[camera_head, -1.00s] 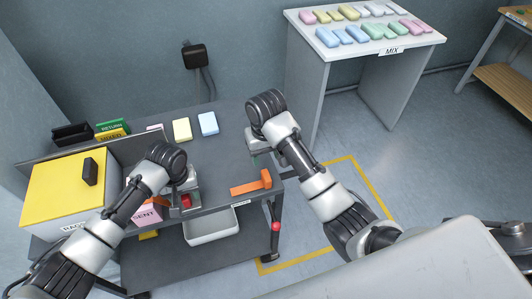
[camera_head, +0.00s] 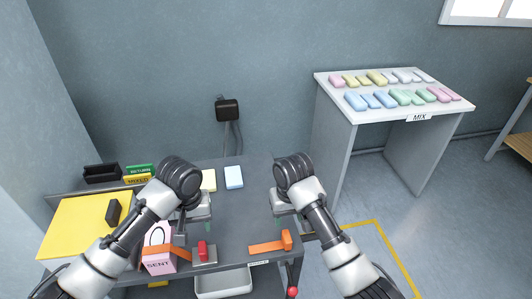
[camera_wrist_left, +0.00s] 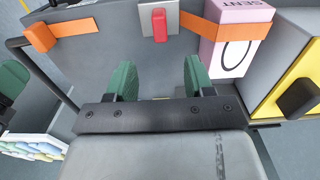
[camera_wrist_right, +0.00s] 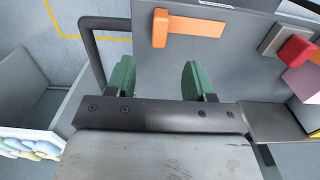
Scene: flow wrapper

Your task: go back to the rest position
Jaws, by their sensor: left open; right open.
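My left gripper (camera_head: 193,222) is over the grey machine table (camera_head: 237,213), behind the red switch (camera_head: 202,249). In the left wrist view its two green fingers (camera_wrist_left: 157,80) are apart with nothing between them. My right gripper (camera_head: 290,222) is over the table's right edge, behind the orange bracket (camera_head: 268,246). In the right wrist view its green fingers (camera_wrist_right: 156,80) are apart and empty. Both arms reach forward from the bottom of the head view, and the forearms hide parts of the table.
A pink SENT box (camera_head: 158,262) and a yellow-topped box (camera_head: 75,228) stand at the left. A blue block (camera_head: 233,177) and a partly hidden pale yellow block (camera_head: 209,180) lie at the back. The MIX table (camera_head: 350,108) holds several coloured packs. A white bin (camera_head: 222,284) sits below.

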